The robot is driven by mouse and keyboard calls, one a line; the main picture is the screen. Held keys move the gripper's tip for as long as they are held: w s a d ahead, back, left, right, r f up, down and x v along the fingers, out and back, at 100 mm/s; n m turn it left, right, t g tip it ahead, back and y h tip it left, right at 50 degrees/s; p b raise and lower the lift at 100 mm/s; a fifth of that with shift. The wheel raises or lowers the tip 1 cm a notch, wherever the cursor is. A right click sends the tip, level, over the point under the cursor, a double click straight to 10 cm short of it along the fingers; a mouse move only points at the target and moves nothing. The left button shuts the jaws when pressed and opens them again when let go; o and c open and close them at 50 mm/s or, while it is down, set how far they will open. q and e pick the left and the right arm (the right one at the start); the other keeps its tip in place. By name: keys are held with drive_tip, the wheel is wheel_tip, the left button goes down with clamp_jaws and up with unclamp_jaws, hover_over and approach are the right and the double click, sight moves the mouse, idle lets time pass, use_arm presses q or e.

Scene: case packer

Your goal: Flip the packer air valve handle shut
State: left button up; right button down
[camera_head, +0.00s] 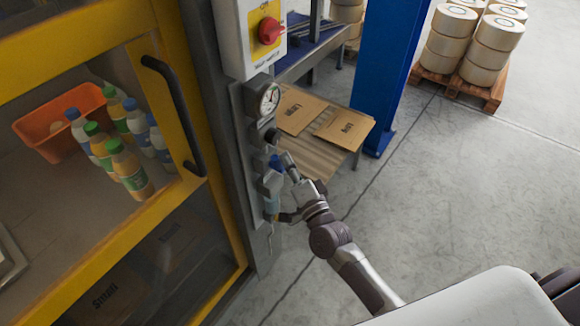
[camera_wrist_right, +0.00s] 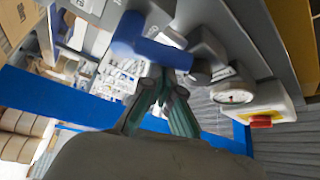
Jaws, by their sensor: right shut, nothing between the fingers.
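The blue valve handle (camera_head: 276,163) is on the grey air unit mounted on the packer's frame post, below a round gauge (camera_head: 269,99). In the right wrist view the handle (camera_wrist_right: 150,48) is a blue lever with a rounded end, just beyond my fingertips. My right gripper (camera_head: 290,168) is close beside the handle on its right. In the wrist view my right gripper (camera_wrist_right: 163,84) has its fingers together with nothing between them. I cannot tell whether the fingertips touch the handle. My left gripper is not in view.
A yellow-framed door with a black handle (camera_head: 178,110) is to the left, with bottles and an orange bin (camera_head: 62,120) behind it. A red switch (camera_head: 269,30) sits above the gauge. Cardboard (camera_head: 342,128) and a blue post (camera_head: 390,75) stand behind.

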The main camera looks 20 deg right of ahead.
drive_tip(key=n+y+b, duration=0.2)
drive_tip(key=n+b, duration=0.1)
drive_tip(key=s+a+f+n+t+y+b, duration=0.1)
drive_tip(key=n+y+b, duration=0.1)
drive_tip(key=n, duration=0.2)
drive_tip(key=a+n+y+b, duration=0.1)
drive_tip(key=n+y+b, duration=0.1)
drive_tip(key=n+b, duration=0.1)
drive_tip(key=shift+s+f+n+b, duration=0.3)
drive_tip(key=shift+f+n, duration=0.1)
drive_tip(key=shift+n, duration=0.3)
wheel_tip(320, 180, up, 4)
drive_tip(key=n+y+p, duration=0.2)
drive_tip(key=n+y, duration=0.1)
drive_tip(key=n, duration=0.1)
drive_tip(key=b, duration=0.2)
approach(275, 165)
drive_tip(key=s+d+r, duration=0.2)
drive_tip(key=shift+s+r, duration=0.25)
drive_tip(key=shift+s, duration=0.05)
drive_tip(key=shift+a, duration=0.1)
